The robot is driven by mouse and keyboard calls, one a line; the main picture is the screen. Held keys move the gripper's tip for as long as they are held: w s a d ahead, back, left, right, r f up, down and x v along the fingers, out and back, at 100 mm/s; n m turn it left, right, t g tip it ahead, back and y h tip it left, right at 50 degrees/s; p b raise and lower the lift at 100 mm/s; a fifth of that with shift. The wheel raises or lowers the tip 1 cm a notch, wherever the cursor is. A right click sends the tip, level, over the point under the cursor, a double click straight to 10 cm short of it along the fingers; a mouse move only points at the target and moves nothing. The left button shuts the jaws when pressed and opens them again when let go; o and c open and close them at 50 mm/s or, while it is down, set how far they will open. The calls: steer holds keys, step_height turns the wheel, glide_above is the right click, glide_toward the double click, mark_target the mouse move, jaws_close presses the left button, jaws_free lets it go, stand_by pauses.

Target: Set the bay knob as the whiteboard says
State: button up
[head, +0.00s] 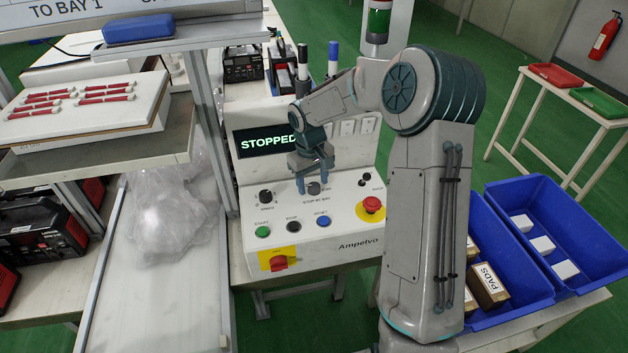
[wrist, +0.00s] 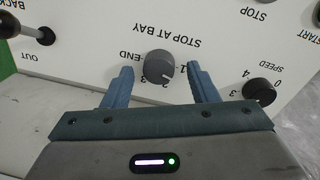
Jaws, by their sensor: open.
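The whiteboard (head: 75,17) is at the top left of the head view, cut off by the frame. Its readable line says "TO BAY 1". The bay knob (wrist: 158,67) is small, round and grey, under the label "STOP AT BAY", which appears upside down in the wrist view. "END", "1" and other numbers ring it. I cannot tell exactly which label its pointer faces. My gripper (wrist: 160,74) is open, with one finger on each side of the knob and visible gaps between. In the head view my gripper (head: 313,178) reaches down to the panel, partly covering the knob (head: 314,188).
The speed knob (wrist: 260,92) is close beside my gripper. A lever (wrist: 40,32) stands at the other side. The panel (head: 340,228) has a red emergency button (head: 372,204), coloured push-buttons and a red switch (head: 278,262). The display (head: 266,143) reads "STOPPED".

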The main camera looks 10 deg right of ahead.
steer(key=shift+f, duration=0.25)
steer(key=c, duration=1)
steer(key=shift+o, duration=0.2)
steer(key=shift+n+p, duration=0.35)
steer(key=shift+n, duration=1.25)
steer(key=o, duration=1)
steer(key=shift+c, duration=0.2)
steer(key=shift+r, duration=0.1)
